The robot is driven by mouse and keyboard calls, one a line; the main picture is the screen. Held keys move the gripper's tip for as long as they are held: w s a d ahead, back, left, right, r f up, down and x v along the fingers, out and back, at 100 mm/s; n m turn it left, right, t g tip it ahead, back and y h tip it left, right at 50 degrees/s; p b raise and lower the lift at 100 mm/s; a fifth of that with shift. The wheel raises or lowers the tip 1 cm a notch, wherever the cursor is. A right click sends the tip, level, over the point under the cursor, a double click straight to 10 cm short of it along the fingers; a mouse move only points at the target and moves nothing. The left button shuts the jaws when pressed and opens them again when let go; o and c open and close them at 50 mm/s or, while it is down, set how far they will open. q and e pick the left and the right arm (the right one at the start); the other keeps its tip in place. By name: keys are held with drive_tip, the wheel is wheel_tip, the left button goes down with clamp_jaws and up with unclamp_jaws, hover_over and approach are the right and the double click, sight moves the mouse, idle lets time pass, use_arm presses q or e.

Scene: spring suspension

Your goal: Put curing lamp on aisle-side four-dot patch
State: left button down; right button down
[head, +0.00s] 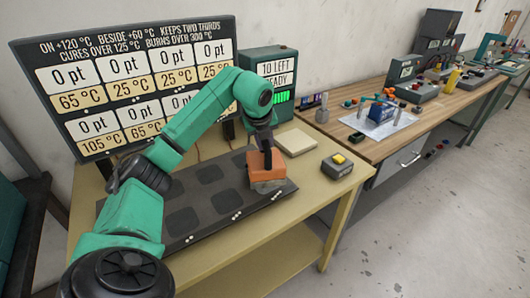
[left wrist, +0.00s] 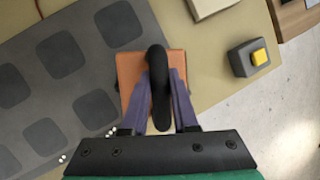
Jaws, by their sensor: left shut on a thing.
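The curing lamp (head: 267,172) is an orange block with a black handle. My left gripper (head: 266,148) is shut on its handle from above. The lamp is at the right end of the dark patch mat (head: 157,223), over its near right corner, and hides what is beneath it. I cannot tell whether it touches the mat. In the left wrist view the lamp (left wrist: 130,72) sits between the purple fingers (left wrist: 162,95), over the mat's edge. The mat has two rows of grey patches, with small white dots along its near edge. My right gripper is not in view.
A grey box with a yellow button (head: 337,165) stands right of the mat. A pale slab (head: 297,141) lies behind. A display board (head: 120,85) and a green-lit panel (head: 284,98) stand at the back. A wooden bench (head: 377,95) with tools is further right.

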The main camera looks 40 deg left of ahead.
use_arm(q)
drive_tip(key=shift+s+d+f, duration=0.1)
drive_tip(key=shift+s+f, duration=0.05)
drive_tip(key=shift+f, duration=0.45)
drive_tip(key=shift+s+d+f, duration=0.1)
drive_tip(key=shift+f, duration=0.7)
drive_tip(key=c, duration=0.7)
unclamp_jaws()
drive_tip(key=shift+a+f, duration=0.1)
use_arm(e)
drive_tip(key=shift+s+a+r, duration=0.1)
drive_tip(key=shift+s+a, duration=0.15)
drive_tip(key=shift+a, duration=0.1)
use_arm(q)
drive_tip(key=shift+r, duration=0.25)
drive_tip(key=v, duration=1.1)
drive_tip(key=shift+s+r+b, duration=0.25)
drive_tip(key=shift+b, duration=0.15)
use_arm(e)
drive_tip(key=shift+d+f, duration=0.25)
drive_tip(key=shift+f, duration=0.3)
